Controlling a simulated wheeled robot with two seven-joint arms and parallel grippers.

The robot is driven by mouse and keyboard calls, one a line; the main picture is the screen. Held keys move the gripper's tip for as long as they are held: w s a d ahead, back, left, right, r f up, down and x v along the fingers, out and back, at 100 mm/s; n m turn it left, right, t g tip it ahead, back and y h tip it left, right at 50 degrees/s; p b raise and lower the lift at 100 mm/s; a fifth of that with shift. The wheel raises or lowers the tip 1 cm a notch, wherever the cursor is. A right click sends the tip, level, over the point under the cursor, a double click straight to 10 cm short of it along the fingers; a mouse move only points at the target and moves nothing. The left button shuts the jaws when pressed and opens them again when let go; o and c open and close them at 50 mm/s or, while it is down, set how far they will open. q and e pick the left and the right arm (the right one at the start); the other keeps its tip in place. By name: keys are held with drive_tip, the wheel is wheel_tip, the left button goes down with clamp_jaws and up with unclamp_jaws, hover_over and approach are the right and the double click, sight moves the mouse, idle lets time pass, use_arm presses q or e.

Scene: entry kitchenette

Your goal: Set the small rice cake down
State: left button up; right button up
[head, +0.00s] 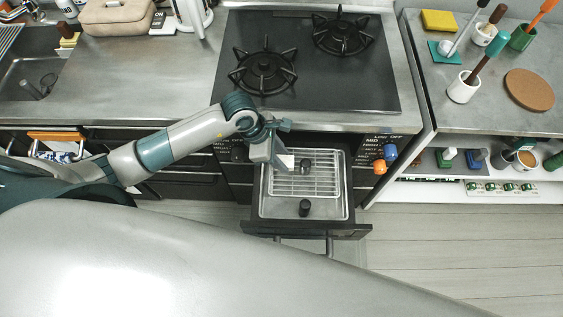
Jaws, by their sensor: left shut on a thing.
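My left gripper (275,157) points down over the left back part of the pulled-out grill drawer (350,214). It is shut on a small pale piece (287,161), which looks like the small rice cake. The jaws partly hide it, and I cannot tell whether it touches the wire rack (317,183) below. My right gripper is not in view.
A short dark cylinder (305,207) stands at the front of the drawer's tray. Another small dark thing (305,165) is near the gripper. The stovetop (310,75) is above and behind. Orange and blue knobs (380,167) stick out right of the drawer.

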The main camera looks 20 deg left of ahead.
use_arm(q)
wheel_tip(320, 180, down, 3)
drive_tip(key=shift+r+p, duration=0.15)
drive_tip(key=shift+p, duration=0.5)
drive_tip(key=shift+f, duration=0.5)
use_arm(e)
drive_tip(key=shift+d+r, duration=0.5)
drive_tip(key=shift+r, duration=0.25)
use_arm(q)
drive_tip(key=shift+f, duration=0.2)
drive_tip(key=o, duration=1)
drive_tip(key=shift+o, duration=0.2)
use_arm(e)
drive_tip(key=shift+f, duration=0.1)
use_arm(q)
drive_tip(key=shift+r, duration=0.1)
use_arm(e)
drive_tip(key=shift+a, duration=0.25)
